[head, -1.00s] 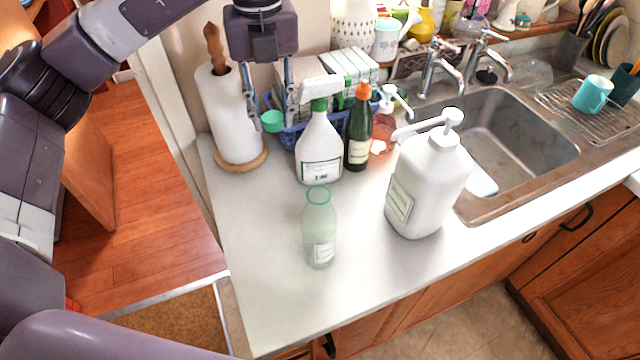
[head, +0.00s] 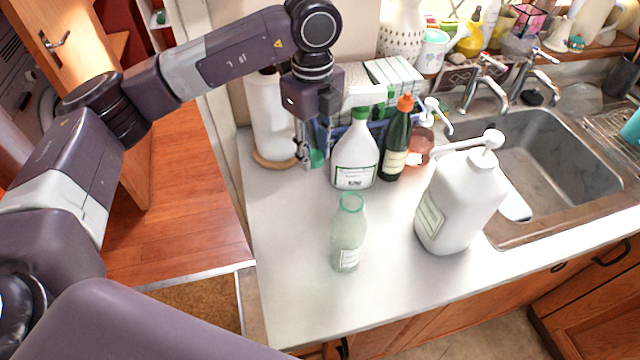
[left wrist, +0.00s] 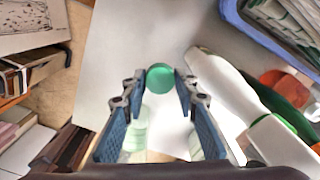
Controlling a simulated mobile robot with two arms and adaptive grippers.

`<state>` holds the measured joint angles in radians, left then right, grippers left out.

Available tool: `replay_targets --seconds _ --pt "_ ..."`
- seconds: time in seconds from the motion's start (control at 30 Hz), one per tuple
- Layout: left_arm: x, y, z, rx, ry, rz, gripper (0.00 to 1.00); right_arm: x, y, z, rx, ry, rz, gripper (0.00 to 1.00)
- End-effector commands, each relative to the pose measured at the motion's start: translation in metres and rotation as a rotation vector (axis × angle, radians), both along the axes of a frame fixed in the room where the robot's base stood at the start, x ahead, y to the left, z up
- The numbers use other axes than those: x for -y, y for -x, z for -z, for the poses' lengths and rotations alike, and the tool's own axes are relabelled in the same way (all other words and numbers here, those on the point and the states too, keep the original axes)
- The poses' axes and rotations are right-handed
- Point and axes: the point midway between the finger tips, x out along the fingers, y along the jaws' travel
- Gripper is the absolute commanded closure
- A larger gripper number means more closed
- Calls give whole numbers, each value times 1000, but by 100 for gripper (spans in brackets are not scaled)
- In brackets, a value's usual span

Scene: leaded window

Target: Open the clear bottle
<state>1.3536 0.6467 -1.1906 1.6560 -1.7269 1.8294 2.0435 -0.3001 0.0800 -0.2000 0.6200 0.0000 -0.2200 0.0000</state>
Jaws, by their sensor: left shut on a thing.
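The clear bottle (head: 348,235) stands upright on the counter in the head view, its green-rimmed mouth open with no cap on it. A green cap (left wrist: 160,77) is between the fingertips of my left gripper (left wrist: 160,80) in the left wrist view; it also shows in the head view (head: 317,158). My left gripper (head: 310,160) is shut on this cap, above the counter, behind and left of the bottle and just left of the white spray bottle. The pale bottle also shows below the cap in the left wrist view (left wrist: 138,125). My right gripper is not in view.
A white spray bottle (head: 354,160), a dark bottle with an orange cap (head: 396,145) and a large white pump jug (head: 460,205) stand nearby. A paper towel roll (head: 270,120) is behind the gripper. The sink (head: 560,150) is at right. The counter's front left is clear.

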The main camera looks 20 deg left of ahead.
Motion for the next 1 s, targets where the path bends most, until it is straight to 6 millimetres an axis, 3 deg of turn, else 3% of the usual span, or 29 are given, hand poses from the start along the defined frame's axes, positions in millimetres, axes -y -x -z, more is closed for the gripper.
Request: replay_targets --seconds 0.1,0.3,0.47,0.7,1.0 --pt "-1 2 30 -6 -1 1 100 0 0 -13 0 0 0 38" --pt "0 1 68 -2 0 0 100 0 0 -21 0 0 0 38" --pt "0 0 81 0 1 1 100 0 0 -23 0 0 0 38" --pt "0 1 115 -3 -1 1 100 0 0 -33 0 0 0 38" --pt "0 0 121 1 0 1 100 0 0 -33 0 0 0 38"
